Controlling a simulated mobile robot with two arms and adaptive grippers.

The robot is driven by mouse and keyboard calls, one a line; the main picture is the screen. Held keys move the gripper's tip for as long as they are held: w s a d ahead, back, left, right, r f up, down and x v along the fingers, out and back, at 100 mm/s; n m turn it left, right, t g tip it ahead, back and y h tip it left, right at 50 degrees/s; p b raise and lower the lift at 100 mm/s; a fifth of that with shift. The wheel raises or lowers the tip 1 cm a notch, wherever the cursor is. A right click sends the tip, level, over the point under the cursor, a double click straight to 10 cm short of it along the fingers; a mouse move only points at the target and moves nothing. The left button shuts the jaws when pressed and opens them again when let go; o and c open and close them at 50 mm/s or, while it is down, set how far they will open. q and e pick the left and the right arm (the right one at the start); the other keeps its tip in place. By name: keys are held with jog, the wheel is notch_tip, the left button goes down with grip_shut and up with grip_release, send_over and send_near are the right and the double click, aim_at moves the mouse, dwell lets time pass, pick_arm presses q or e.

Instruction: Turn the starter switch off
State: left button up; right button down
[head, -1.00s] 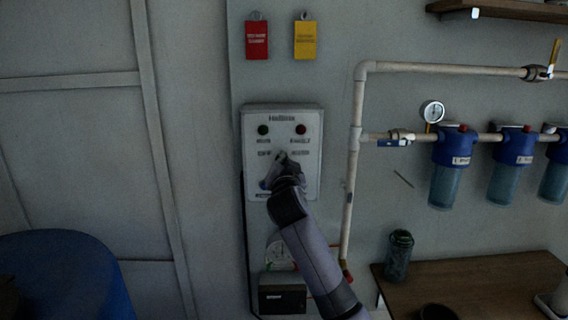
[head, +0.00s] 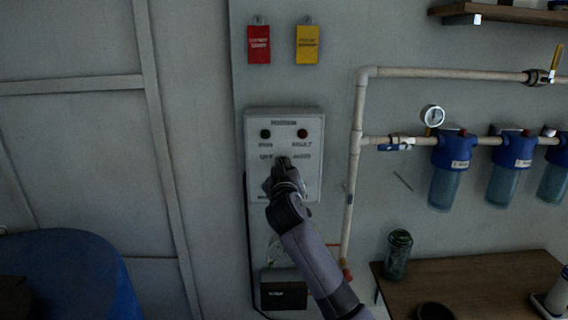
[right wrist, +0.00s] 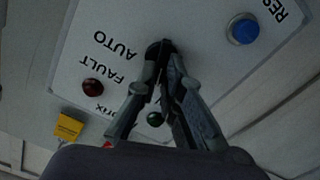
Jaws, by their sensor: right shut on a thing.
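The starter box (head: 312,181) is a pale panel on the wall, with a dark green lamp (head: 265,134) and a red FAULT lamp (head: 302,134) near its top. My right gripper (head: 282,166) is at the middle of the panel and hides the switch in the head view. In the right wrist view, my right gripper (right wrist: 165,50) has its fingertips together on the small black starter switch (right wrist: 157,48), beside the AUTO label. The fingers cover much of the switch, so I cannot tell exactly where it points. My left gripper is not in view.
A blue button (right wrist: 243,29) sits on the panel near the fingers. Red (head: 258,44) and yellow (head: 307,44) tags hang above the box. A vertical pipe (head: 352,170) runs close to its right. A wooden table (head: 465,285) stands at lower right.

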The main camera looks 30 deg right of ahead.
jog(key=shift+n, duration=0.7)
jog(key=shift+n+p, duration=0.3)
jog(key=shift+p, duration=0.05)
jog(key=c, duration=1.7)
grip_release()
jog(key=shift+a, duration=0.1)
jog(key=v, duration=1.2)
